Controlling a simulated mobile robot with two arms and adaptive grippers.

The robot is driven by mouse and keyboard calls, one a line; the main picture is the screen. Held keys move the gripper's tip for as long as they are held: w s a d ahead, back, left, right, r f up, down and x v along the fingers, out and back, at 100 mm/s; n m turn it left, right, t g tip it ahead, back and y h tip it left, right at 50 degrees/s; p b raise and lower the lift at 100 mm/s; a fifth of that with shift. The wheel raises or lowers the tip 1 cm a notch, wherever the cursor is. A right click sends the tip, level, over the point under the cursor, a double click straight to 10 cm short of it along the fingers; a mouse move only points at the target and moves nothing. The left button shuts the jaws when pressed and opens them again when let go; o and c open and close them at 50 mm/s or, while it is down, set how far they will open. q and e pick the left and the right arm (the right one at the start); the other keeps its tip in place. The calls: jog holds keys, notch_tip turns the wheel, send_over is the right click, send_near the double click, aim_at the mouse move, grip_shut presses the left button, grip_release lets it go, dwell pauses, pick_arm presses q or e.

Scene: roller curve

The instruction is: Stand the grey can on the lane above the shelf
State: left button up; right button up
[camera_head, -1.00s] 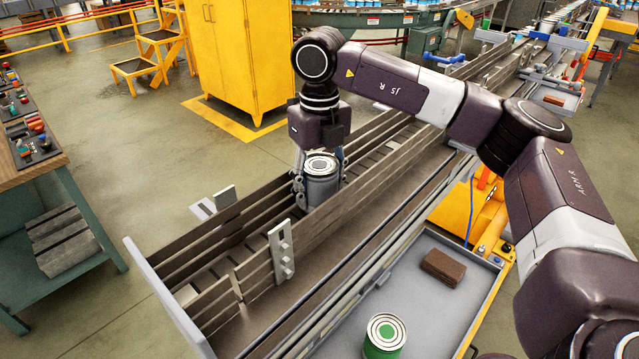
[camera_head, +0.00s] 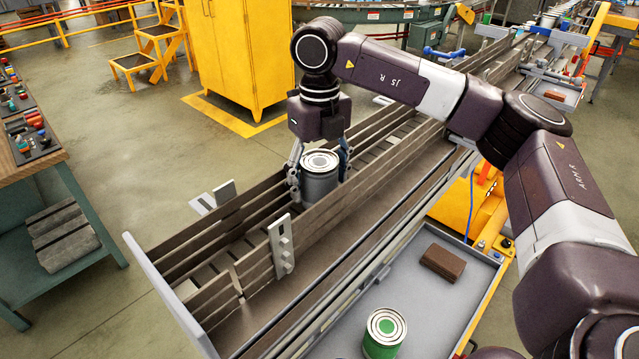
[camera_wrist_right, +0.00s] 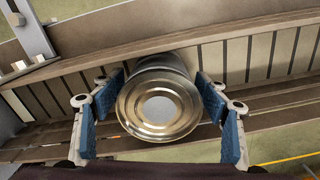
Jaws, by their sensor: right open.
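The grey can (camera_head: 320,178) stands upright in the railed lane (camera_head: 226,252), between its side rails. My right gripper (camera_head: 319,172) is open around the can, with one finger on each side. In the right wrist view the can's metal lid (camera_wrist_right: 159,104) lies between the two blue-padded fingers of the right gripper (camera_wrist_right: 160,110), with a gap showing beside the left pad. The shelf (camera_head: 424,310) is the grey tray below the lane on the near side. My left gripper is not in view.
A green-labelled can (camera_head: 384,333) and a brown block (camera_head: 443,262) are on the shelf. A metal bracket (camera_head: 281,246) stands on the near rail, left of the can. A workbench (camera_head: 45,150) with small items is at the far left.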

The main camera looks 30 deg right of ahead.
aim_at(318, 159)
notch_tip(318, 159, up, 6)
jog(key=shift+w+f+b, duration=0.1)
jog(key=shift+f+b, duration=0.1)
jog(key=shift+b, duration=0.95)
notch_tip(318, 159, up, 4)
jog(key=shift+r, duration=0.85)
